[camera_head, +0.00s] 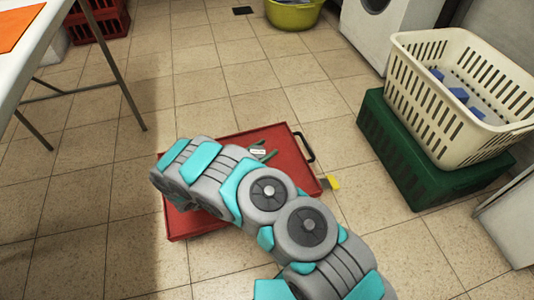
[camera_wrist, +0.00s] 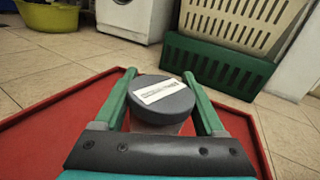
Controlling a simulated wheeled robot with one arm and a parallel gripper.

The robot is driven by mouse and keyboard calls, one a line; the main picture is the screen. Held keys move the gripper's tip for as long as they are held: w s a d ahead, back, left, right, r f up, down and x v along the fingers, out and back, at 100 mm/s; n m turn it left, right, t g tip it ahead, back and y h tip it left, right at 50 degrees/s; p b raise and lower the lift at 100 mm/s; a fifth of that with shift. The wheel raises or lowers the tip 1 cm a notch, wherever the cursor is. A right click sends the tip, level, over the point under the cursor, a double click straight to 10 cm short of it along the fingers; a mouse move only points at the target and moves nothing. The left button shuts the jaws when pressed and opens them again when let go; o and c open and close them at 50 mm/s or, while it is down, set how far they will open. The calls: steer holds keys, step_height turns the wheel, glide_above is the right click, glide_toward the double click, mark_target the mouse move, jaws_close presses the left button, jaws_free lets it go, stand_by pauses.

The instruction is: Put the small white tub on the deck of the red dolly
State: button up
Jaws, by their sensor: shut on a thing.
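The red dolly (camera_head: 285,138) stands on the tiled floor, partly hidden under my arm in the head view. Its red deck and raised rim (camera_wrist: 50,106) fill the lower part of the wrist view. My gripper (camera_wrist: 162,95) is over the deck, its green fingers shut on a small tub. The tub has a dark grey lid (camera_wrist: 176,106) with a white label. A little of its pale body (camera_wrist: 152,127) shows below the lid. My gripper (camera_head: 262,152) also shows small over the deck in the head view. I cannot tell whether the tub touches the deck.
A cream basket (camera_head: 445,45) with blue things sits on a green crate (camera_head: 410,165) at the right. A yellow piece (camera_head: 333,182) shows at the dolly's right edge. A table (camera_head: 35,45) stands at the left. Floor around the dolly's far side is clear.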

steer(key=shift+w+d+f, duration=0.2)
steer(key=shift+w+d, duration=0.4)
steer(key=shift+w, duration=0.3)
steer(key=shift+f, duration=1.65)
steer(key=shift+f+b, duration=0.1)
steer(key=shift+b, duration=0.2)
steer(key=o, duration=1.6)
steer(key=shift+c, duration=0.2)
steer(key=shift+r, duration=0.2)
steer(key=p+v, duration=0.1)
steer(key=v, duration=1.1)
steer(key=shift+s+f, duration=0.1)
